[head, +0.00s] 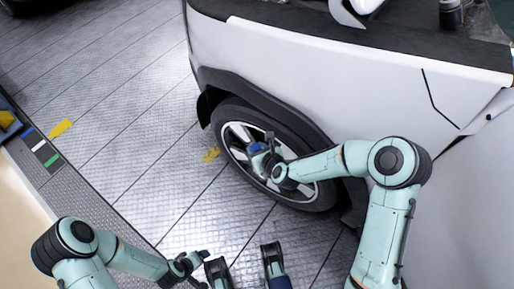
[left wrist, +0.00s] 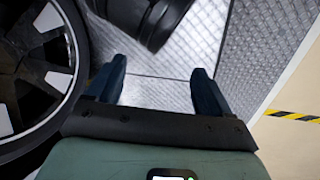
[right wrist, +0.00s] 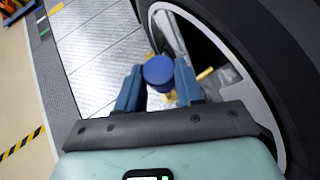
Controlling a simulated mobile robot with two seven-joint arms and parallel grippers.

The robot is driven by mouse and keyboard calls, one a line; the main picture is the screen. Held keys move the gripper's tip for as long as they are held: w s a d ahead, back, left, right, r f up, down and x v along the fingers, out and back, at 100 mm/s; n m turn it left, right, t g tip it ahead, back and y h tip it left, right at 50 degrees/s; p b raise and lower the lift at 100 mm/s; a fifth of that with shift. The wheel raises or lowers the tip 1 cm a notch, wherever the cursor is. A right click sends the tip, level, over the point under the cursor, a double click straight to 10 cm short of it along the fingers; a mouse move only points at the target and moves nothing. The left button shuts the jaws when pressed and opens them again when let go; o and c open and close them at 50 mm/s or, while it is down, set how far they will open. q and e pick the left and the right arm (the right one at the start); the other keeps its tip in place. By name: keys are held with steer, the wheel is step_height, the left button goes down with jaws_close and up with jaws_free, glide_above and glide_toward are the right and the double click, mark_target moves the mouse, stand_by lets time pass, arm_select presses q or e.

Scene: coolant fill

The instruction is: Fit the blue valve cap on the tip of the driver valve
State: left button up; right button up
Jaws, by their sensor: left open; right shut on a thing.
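The blue valve cap (right wrist: 158,70) shows as a round blue disc between the fingertips of my right gripper (right wrist: 160,88), which is shut on it. In the head view my right gripper (head: 259,150) is in front of the spokes of the wheel (head: 233,137) of the white car. In the right wrist view the wheel's rim (right wrist: 262,110) and tyre (right wrist: 268,45) are at the right, close beside the fingers.
The white car body (head: 310,60) rises above and right of the wheel. The metal plate floor (head: 120,120) is clear to the left, with yellow marks (head: 211,154) beside the tyre. A strip with coloured patches (head: 40,147) runs along the left edge.

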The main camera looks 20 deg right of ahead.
step_height(320, 180, down, 2)
steer(key=shift+f+b, duration=0.1)
steer(key=shift+b, duration=0.55)
arm_select(q)
steer(key=shift+g, duration=0.3)
steer(key=shift+s+a+f+b, duration=0.15)
steer(key=shift+a+f+b, duration=0.15)
steer(key=shift+f, duration=0.5)
steer(key=shift+s+a+f+b, duration=0.1)
steer(key=shift+a+f+b, duration=0.2)
steer(key=shift+f, duration=0.45)
steer(key=shift+s+a+f+b, duration=0.2)
steer(key=shift+a+f, duration=0.1)
steer(key=shift+f, duration=0.5)
arm_select(e)
steer(key=shift+f, duration=1.15)
arm_select(q)
steer(key=shift+r, duration=0.2)
steer(key=shift+a+b+x, duration=0.2)
steer(key=shift+b+x, duration=0.7)
steer(key=shift+x, duration=0.2)
arm_select(e)
steer(key=shift+f, duration=1.6)
steer(key=o, duration=0.9)
steer(key=shift+r, duration=0.1)
